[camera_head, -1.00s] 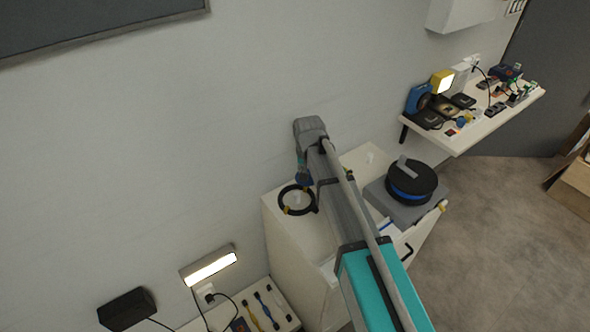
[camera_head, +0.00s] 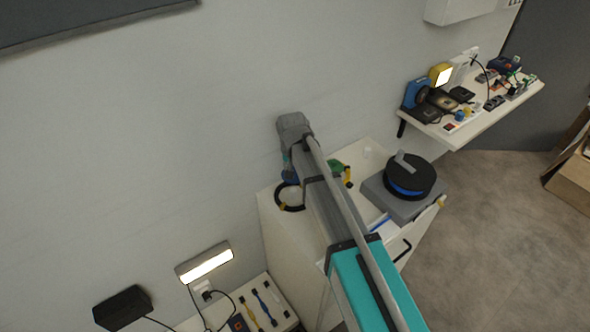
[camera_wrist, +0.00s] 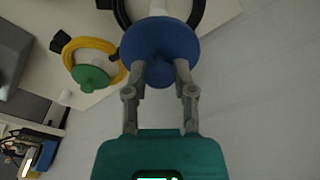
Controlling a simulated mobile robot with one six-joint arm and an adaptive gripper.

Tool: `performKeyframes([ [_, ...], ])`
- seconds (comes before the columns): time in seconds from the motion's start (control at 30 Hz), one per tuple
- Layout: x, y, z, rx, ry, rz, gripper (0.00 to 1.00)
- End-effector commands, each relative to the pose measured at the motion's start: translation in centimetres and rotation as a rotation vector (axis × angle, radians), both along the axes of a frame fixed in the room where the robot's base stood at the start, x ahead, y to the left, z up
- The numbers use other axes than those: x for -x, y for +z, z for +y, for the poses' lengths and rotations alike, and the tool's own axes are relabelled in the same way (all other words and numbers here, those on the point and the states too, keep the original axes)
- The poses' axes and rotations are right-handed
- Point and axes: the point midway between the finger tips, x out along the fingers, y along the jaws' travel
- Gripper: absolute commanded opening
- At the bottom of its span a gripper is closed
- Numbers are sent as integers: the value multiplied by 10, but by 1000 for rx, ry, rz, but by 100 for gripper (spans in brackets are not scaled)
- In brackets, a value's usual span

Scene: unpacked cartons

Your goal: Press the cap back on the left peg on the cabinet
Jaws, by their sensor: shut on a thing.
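The round blue cap (camera_wrist: 160,50) is held between the fingertips of my gripper (camera_wrist: 160,72) in the wrist view. Behind it, a white peg (camera_wrist: 158,8) stands inside a black cable coil; the cap hides part of both. I cannot tell whether cap and peg touch. In the head view the black coil (camera_head: 281,205) lies on the left of the white cabinet (camera_head: 268,222), with my gripper (camera_head: 291,178) over its far side. A green cap (camera_wrist: 90,78) sits within a yellow cable coil (camera_wrist: 70,50) on the cabinet, beside the black one.
A bare white peg (camera_wrist: 65,97) stands past the green cap. A black and blue reel (camera_head: 410,178) sits on a grey case (camera_head: 378,192) at the cabinet's right. The wall rises close behind. A lit lamp (camera_head: 205,262) is at lower left.

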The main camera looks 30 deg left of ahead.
Motion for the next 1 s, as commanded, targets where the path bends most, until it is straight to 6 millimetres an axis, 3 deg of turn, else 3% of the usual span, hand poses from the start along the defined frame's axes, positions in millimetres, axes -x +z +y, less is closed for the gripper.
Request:
performKeyframes([
  [0.6,0,-44,1,0,1,0,5],
  [1.0,1,-56,1,0,2,0,5],
])
